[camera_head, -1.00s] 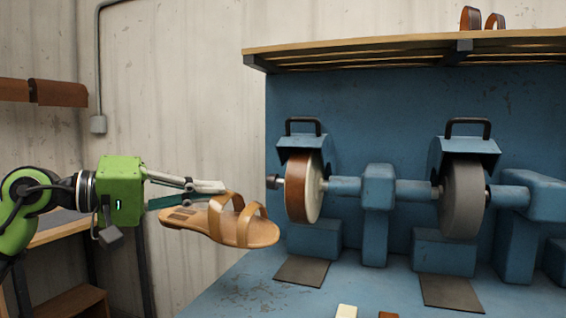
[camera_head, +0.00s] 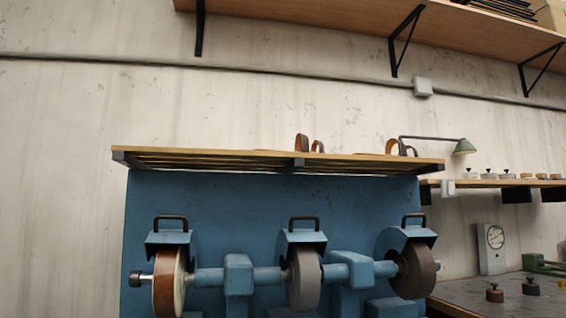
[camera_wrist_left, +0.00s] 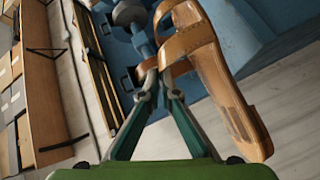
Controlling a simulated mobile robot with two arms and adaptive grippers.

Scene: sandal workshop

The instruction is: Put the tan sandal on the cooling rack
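The tan sandal (camera_wrist_left: 212,58) shows in the left wrist view, with its sole to the right and its straps toward my fingers. My left gripper (camera_wrist_left: 157,92) is shut on a strap of the sandal and holds it in the air. The cooling rack (camera_head: 215,161) appears to be the slatted wooden shelf on top of the blue machine in the head view. It also shows in the left wrist view (camera_wrist_left: 94,72), left of the gripper. Neither gripper is in the head view.
Brown-strapped sandals (camera_head: 302,143) stand on the rack, with another (camera_head: 393,147) near its right end; its left part looks clear. Below are wheels (camera_head: 168,284) on the blue machine (camera_head: 270,215). A long wall shelf (camera_head: 310,30) hangs above. A lamp (camera_head: 464,146) stands to the right.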

